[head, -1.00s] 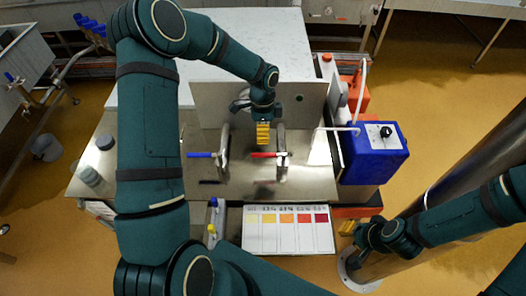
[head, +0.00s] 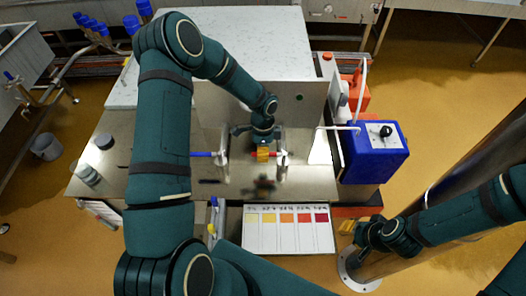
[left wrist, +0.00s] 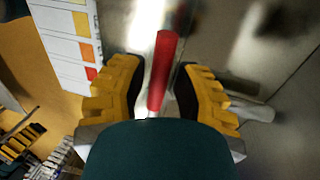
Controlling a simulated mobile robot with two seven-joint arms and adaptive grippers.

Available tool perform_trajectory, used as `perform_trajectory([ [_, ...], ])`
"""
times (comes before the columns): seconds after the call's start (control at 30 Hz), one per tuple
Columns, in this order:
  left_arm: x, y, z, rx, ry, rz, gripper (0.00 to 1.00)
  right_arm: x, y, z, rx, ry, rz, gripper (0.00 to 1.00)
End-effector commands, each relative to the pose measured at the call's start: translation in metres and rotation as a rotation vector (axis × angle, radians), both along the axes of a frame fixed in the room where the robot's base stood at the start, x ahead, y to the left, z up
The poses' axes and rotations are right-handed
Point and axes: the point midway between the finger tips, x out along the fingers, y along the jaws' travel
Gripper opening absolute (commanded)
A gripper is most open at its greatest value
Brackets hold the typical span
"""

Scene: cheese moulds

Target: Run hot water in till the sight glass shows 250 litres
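A red lever handle (head: 275,154) sits on a metal valve fitting above the steel worktop; it also shows in the left wrist view (left wrist: 163,72). My left gripper (head: 263,154) is over this lever. In the left wrist view its yellow fingers (left wrist: 160,92) are open, one on each side of the red handle, with gaps between. A blue lever handle (head: 201,154) is on a similar fitting to the left. My right gripper (head: 350,228) hangs at the lower right, away from the levers; its finger opening is unclear. I cannot make out a sight glass or water level.
A colour chart (head: 289,245) with yellow to red swatches is at the worktop's front. A blue box (head: 376,160) with a black knob stands at the right, near an orange container (head: 357,95). A steel column (head: 440,200) rises near my right arm.

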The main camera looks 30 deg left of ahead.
Motion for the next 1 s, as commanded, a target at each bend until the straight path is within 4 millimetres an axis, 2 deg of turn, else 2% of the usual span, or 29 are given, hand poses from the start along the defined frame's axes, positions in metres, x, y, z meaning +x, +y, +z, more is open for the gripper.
perform_trajectory([
  [0.03,0.0,0.0,0.0,0.0,0.0,0.0,0.08,0.0,0.0,0.0,0.0,0.0,0.0,0.32],
  [0.07,0.0,0.0,0.0,0.0,0.0,0.0,0.0,0.0,0.0,0.0,0.0,0.0,0.0,0.32],
  [0.63,-0.003,-0.001,-0.002,-0.001,0.003,0.022,0.0,0.0,0.0,-0.003,0.0,0.0,0.0,0.32],
  [1.0,-0.017,-0.009,-0.004,0.001,0.005,0.242,0.0,0.001,0.001,-0.02,-0.003,0.001,0.0,0.32],
])
